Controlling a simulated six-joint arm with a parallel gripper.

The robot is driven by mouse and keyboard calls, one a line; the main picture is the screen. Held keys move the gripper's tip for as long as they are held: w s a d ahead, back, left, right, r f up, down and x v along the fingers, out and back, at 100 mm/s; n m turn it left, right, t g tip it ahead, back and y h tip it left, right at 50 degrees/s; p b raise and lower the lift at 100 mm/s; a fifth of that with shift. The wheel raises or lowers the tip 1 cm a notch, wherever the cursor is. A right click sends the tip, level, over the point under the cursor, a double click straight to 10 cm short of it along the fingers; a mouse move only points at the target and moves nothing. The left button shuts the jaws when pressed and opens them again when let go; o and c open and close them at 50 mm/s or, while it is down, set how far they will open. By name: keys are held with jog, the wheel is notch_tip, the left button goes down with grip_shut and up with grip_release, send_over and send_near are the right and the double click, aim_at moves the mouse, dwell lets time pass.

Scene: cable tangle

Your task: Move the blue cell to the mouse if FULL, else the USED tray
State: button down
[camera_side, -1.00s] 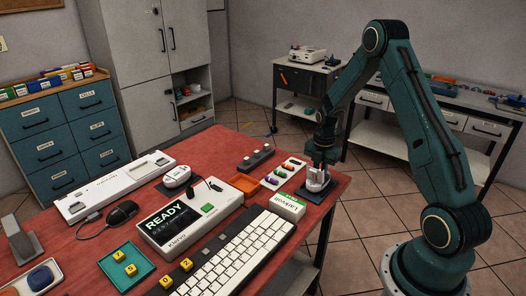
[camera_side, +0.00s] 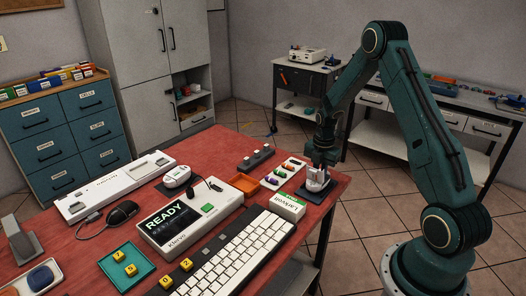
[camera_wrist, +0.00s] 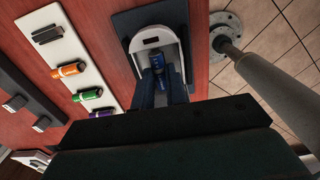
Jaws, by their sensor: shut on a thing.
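The blue cell (camera_wrist: 159,68) sits in the white cradle (camera_wrist: 150,34), seen in the wrist view. My gripper (camera_wrist: 157,77) is shut on the cell, with its dark fingers reaching into the cradle. In the side view my gripper (camera_side: 321,162) is down at the same white cradle (camera_side: 316,183) on the right of the red table, and the cell is hidden there. An orange tray (camera_side: 254,183) stands behind the tester; I cannot read a USED label.
A white strip (camera_side: 281,174) holds several coloured cells left of the cradle. A dark block (camera_side: 257,158) stands behind it. A white box with a green band (camera_side: 287,207) and a keyboard (camera_side: 235,254) are in front. A black mouse (camera_side: 121,214) and teal tray (camera_side: 127,267) are left.

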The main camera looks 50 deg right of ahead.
jog(key=shift+f, duration=0.3)
dwell(0.4)
jog(key=c, duration=1.7)
grip_release()
jog(key=shift+r, duration=0.75)
jog(key=shift+r, duration=0.35)
jog(key=shift+r, duration=0.35)
jog(key=shift+r, duration=0.3)
